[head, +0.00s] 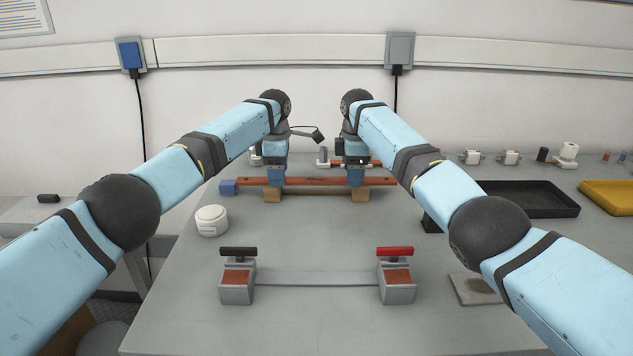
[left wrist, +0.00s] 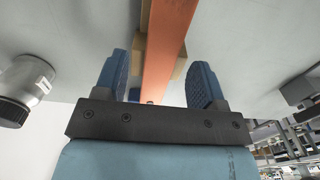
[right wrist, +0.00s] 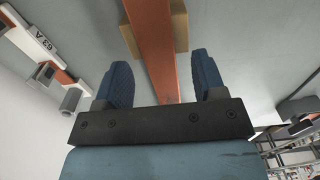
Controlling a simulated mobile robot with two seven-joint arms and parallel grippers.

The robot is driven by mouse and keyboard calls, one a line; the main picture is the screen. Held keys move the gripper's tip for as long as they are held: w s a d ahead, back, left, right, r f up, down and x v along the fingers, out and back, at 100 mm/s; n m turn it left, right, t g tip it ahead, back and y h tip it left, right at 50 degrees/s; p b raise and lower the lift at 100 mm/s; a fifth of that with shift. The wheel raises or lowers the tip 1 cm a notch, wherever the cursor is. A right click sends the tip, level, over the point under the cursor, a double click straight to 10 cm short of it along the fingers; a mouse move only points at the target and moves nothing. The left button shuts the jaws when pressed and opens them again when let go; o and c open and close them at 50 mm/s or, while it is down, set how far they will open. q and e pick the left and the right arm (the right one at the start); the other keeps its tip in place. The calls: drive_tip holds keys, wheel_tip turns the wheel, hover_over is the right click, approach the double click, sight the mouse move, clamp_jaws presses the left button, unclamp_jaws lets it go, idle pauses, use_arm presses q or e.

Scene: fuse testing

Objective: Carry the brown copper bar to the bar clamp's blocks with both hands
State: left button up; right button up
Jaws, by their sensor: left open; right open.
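The brown copper bar (head: 315,181) lies level across two wooden rests (head: 272,195) (head: 360,196) at the back of the table. My left gripper (head: 274,182) is open over the bar's left part; in the left wrist view the bar (left wrist: 165,50) runs between its blue fingers (left wrist: 158,80). My right gripper (head: 356,179) is open over the right part, with the bar (right wrist: 155,50) between its fingers (right wrist: 160,80). The bar clamp's two grey blocks, left (head: 236,292) and right (head: 398,293), stand nearer the front with copper-coloured tops, a black handle (head: 238,252) and a red handle (head: 395,252).
A blue block (head: 228,187) sits at the bar's left end. A round white object (head: 211,220) stands at the left table edge. A black tray (head: 525,199) and a yellow tray (head: 612,196) are at right. The table between bar and clamp is clear.

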use_arm(q)
drive_tip(key=shift+f, duration=0.4)
use_arm(e)
drive_tip(key=shift+f, duration=0.45)
use_arm(q)
clamp_jaws()
use_arm(e)
clamp_jaws()
use_arm(q)
drive_tip(key=shift+r, duration=0.1)
use_arm(e)
drive_tip(key=shift+r, duration=0.1)
